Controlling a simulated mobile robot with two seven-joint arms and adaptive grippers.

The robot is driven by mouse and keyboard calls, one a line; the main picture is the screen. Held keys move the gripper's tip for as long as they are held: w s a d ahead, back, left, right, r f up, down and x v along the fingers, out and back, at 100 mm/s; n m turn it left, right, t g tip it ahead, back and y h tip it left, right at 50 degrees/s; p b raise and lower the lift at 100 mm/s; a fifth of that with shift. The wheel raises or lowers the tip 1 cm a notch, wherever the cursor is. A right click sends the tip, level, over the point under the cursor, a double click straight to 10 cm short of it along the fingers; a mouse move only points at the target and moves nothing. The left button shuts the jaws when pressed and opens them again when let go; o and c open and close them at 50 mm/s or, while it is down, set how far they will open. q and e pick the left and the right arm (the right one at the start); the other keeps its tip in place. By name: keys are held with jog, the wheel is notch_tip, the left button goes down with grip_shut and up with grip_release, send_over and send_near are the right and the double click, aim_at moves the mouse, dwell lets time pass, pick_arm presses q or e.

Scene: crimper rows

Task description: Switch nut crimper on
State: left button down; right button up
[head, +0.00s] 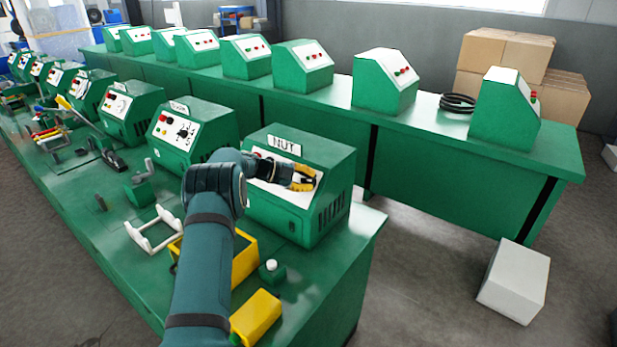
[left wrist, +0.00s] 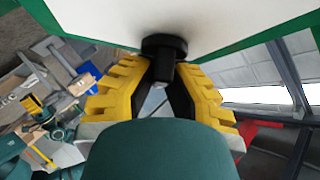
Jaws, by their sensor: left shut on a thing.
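The nut crimper (head: 325,205) is a green box with a sloped white panel and a "NUT" label on top. It stands at the near right end of the front bench. My left gripper (head: 303,178) is at the white panel, its yellow fingers close to the surface. In the left wrist view, the fingers (left wrist: 160,85) are closed around a black rotary knob (left wrist: 165,46) that sticks out of the white panel (left wrist: 120,18). The knob's pointer direction cannot be made out. My wrist and fingers hide part of the panel in the head view.
Another green machine (head: 195,135) with a white panel stands just left of the crimper. A yellow bin (head: 245,257), a yellow block (head: 256,317) and a white bracket (head: 152,232) lie on the front bench. A second bench (head: 460,170) stands behind, across an aisle.

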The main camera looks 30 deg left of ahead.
pick_arm(q)
jog(key=shift+d+m+g+p, duration=0.1)
jog(key=shift+m+g+p, duration=0.45)
jog(key=shift+m+g, duration=0.6)
jog(key=shift+f+m, duration=0.1)
jog(key=shift+m, duration=0.25)
jog(key=c, duration=1)
grip_release()
jog(key=v, duration=1.2)
jog(key=shift+d, duration=0.1)
jog(key=shift+s, duration=0.1)
